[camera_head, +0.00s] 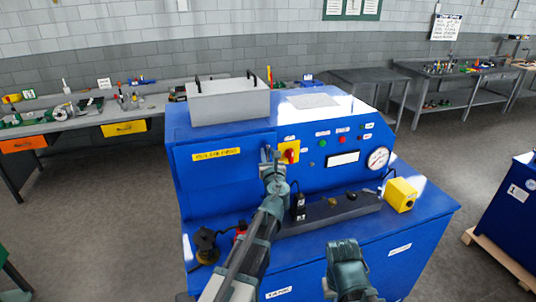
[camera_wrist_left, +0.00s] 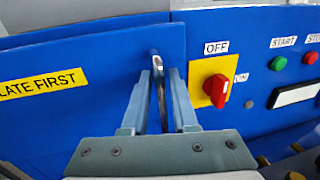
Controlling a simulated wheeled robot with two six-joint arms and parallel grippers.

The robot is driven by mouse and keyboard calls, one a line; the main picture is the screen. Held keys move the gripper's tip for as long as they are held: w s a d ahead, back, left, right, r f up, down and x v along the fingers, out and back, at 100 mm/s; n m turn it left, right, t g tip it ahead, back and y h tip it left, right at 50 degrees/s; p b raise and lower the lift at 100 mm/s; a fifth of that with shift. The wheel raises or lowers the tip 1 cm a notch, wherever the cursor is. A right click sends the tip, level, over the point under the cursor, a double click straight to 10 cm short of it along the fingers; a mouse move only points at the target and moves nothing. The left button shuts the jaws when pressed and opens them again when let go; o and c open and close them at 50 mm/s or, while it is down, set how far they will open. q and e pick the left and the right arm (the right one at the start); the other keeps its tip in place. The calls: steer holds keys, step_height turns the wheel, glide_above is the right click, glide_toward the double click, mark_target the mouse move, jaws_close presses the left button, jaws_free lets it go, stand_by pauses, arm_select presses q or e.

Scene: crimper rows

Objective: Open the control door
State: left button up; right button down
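The control door (camera_head: 222,172) is the blue panel with a yellow label on the left of the blue machine's front; it also shows in the left wrist view (camera_wrist_left: 95,110). It sits flush with the machine. A slim metal handle (camera_wrist_left: 155,88) stands at its right edge. My left gripper (camera_head: 268,156) reaches it from below, and its two fingers (camera_wrist_left: 161,85) are close together on either side of the handle, shut on it. My right arm's grey-teal end (camera_head: 347,262) is low in the head view, over the machine's front; its fingers cannot be made out.
A red rotary switch on a yellow plate (camera_wrist_left: 217,88) is just right of the handle. A grey box (camera_head: 228,102) sits on top. A black joystick (camera_head: 206,243), dark bar (camera_head: 335,212) and yellow box (camera_head: 400,194) stand on the ledge below.

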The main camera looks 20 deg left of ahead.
arm_select(q)
steer(key=shift+w, duration=0.1)
steer(key=shift+c, duration=0.2)
jaws_close()
stand_by(1.3)
